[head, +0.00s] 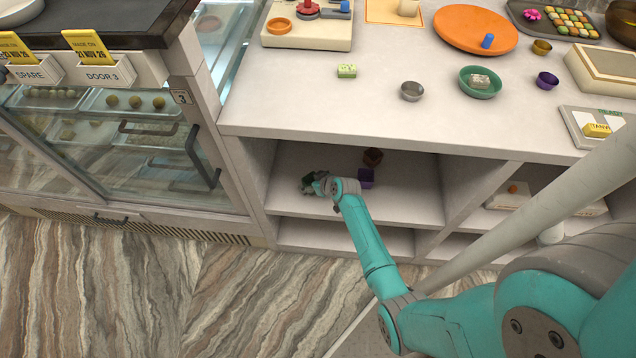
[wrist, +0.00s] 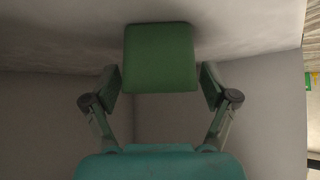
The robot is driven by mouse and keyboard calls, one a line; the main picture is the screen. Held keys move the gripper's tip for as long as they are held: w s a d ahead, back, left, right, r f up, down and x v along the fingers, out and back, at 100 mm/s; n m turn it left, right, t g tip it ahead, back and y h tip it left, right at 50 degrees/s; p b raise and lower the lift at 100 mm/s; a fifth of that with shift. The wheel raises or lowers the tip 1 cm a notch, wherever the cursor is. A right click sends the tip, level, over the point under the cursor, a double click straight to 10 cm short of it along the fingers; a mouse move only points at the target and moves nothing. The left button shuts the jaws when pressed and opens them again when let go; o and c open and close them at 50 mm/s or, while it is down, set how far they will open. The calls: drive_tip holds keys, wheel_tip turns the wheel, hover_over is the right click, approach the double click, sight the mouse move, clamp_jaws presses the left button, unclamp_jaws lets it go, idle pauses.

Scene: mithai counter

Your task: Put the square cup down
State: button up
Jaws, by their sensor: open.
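The square green cup (wrist: 158,58) sits between my gripper's fingers (wrist: 160,88) in the wrist view. It appears to rest against the pale shelf surface, with a dark shadow beside it. The finger pads stand apart at its two sides, and a small gap shows at the right one. In the head view my gripper (head: 318,184) is inside the open compartment under the counter, toward its left. The cup is mostly hidden there by my gripper. My gripper is open.
The compartment's left wall is near. The counter top (head: 300,112) overhangs the shelf. The shelf's right part is clear.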

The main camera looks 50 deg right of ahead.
drive_tip(key=v, duration=1.2)
drive_tip(key=s+a+r+t+h, duration=0.1)
drive_tip(key=s+a+r, duration=0.1)
drive_tip(key=s+a, duration=0.65)
drive_tip(key=s+a+r+t, duration=0.1)
drive_tip(key=s+a+r, duration=0.2)
drive_tip(key=s+a, duration=0.55)
drive_tip(key=s+a+r+t+y, duration=0.1)
drive_tip(key=s+a+r+t, duration=0.1)
drive_tip(key=s+r, duration=0.5)
drive_tip(key=s+a+r+n+t+y, duration=0.1)
drive_tip(key=s+a+r, duration=0.2)
drive_tip(key=s+r, duration=0.4)
wheel_tip(320, 180, up, 6)
drive_tip(key=shift+s+a+r+t, duration=0.25)
drive_tip(key=shift+a+t, duration=0.15)
